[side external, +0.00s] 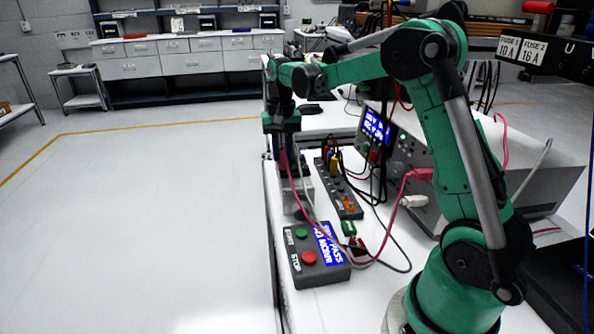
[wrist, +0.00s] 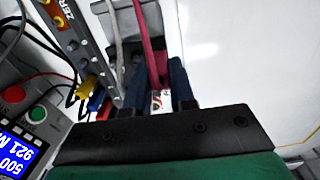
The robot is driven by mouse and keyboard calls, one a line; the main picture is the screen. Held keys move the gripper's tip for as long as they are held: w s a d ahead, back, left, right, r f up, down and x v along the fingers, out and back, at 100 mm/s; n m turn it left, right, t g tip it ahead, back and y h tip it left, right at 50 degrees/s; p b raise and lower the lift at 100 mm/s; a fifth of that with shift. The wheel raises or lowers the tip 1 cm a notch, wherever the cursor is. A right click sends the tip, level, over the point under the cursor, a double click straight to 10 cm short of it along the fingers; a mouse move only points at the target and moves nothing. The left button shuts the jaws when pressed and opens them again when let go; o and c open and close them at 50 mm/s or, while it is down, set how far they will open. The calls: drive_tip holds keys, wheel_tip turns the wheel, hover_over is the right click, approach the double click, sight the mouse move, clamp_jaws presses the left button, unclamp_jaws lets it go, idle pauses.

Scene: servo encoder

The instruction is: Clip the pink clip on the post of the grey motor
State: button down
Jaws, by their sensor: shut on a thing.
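My gripper (side external: 283,148) points down over the grey motor (side external: 298,192) in the side view. In the wrist view its two dark fingers (wrist: 163,67) are shut on the pink clip (wrist: 154,62), which shows as a pink strip between them. A pink lead runs from the clip and hangs down past the motor in the side view. A small white and red patch shows deeper between the fingers. The fingers hide most of the clip and the motor's post, so I cannot tell whether clip and post touch.
A dark terminal strip (side external: 345,198) with coloured plugs stands right of the motor. A control box (side external: 318,268) with red and green buttons is in front. A power supply (side external: 405,140) with a lit display stands behind. Loose leads cross the bench. The bench's left edge is close to the motor.

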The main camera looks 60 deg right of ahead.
drive_tip(key=shift+f, duration=0.15)
drive_tip(key=c, duration=0.7)
unclamp_jaws()
drive_tip(key=shift+o, duration=0.2)
drive_tip(key=shift+r, duration=3.5)
